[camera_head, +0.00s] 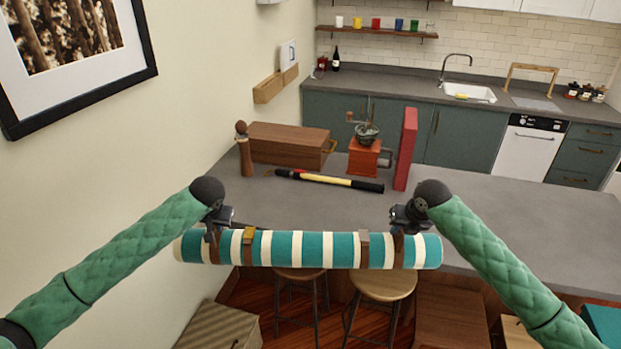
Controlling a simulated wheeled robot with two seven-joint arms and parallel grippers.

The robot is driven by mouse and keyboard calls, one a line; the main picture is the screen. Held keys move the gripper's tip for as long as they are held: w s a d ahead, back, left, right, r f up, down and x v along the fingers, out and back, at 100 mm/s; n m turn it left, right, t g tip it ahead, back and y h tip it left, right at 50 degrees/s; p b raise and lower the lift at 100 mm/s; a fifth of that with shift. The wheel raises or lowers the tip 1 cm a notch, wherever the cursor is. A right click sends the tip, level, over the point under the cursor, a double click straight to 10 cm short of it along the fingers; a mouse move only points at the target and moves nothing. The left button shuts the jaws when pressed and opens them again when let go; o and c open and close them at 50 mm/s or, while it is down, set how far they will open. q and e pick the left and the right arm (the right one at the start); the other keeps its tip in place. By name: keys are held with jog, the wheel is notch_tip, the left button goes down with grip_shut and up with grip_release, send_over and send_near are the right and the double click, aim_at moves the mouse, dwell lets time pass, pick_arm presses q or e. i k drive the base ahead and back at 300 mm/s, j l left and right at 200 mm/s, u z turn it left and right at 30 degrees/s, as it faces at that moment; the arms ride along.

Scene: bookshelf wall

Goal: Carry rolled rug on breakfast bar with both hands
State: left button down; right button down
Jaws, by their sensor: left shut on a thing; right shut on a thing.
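The rolled rug (310,249) is a long teal and cream striped roll with two brown straps. It is held level across the middle of the head view, in front of the near edge of the grey breakfast bar (480,216). My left gripper (214,232) is shut on the rug near its left end. My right gripper (402,232) is shut on it near its right end. The fingertips are partly hidden against the roll. The rug hides part of the bar's near edge.
On the bar stand a wooden box (285,143), a pepper mill (244,150), a red coffee grinder (364,157), an upright red box (405,150) and a lying black and yellow tool (330,180). The bar's right part is clear. Stools (382,284) stand below.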

aim_at(309, 204)
jog(key=i, duration=1.1)
